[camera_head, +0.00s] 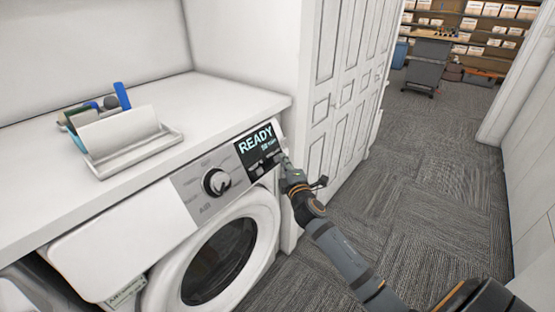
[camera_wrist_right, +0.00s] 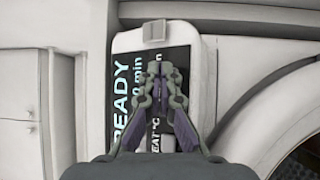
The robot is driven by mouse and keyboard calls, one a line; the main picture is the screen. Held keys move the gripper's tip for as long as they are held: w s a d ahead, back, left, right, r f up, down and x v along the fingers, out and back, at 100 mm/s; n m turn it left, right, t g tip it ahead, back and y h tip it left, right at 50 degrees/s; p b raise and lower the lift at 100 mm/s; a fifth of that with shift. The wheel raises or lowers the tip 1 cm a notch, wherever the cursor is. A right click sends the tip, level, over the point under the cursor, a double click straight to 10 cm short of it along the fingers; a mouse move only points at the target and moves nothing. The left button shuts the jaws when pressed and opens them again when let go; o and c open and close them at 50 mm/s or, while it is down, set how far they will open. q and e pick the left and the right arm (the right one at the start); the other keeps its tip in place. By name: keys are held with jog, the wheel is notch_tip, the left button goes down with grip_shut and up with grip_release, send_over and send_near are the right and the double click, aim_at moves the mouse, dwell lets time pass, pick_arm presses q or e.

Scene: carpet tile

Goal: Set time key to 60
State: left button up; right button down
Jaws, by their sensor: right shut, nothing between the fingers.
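The washing machine's dark display (camera_head: 258,148) reads READY, with a smaller line beneath it that I cannot read surely in the head view. In the right wrist view the display (camera_wrist_right: 122,92) appears turned sideways; READY, part of a figure ending in "0 min" and part of a heat label show. My right gripper (camera_wrist_right: 162,72) is shut and empty in front of the panel and hides part of it. In the head view the right gripper (camera_head: 286,162) is at the panel's right end. Contact is unclear. A small grey square key (camera_wrist_right: 154,30) shows beyond the fingertips. My left gripper is not in view.
A round knob (camera_head: 216,182) sits left of the display, above the round door (camera_head: 220,262). A white tray (camera_head: 172,141) with several items stands on the counter (camera_head: 225,95). A panelled white door (camera_head: 345,90) stands right of the machine. Carpet (camera_head: 420,190) is clear farther right.

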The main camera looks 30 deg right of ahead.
jog(key=shift+w+a+f, duration=0.15)
jog(key=shift+w, duration=0.15)
dwell(0.7)
dwell(0.3)
jog(key=shift+s+d+r, duration=0.3)
jog(key=shift+s+r, duration=0.05)
jog(key=shift+s, duration=0.3)
jog(key=s, duration=0.1)
jog(key=s+d+r, duration=0.1)
jog(key=s+r+p, duration=0.1)
jog(key=s, duration=0.1)
jog(key=shift+d+r, duration=0.15)
jog(key=shift+d, duration=0.2)
dwell(1.0)
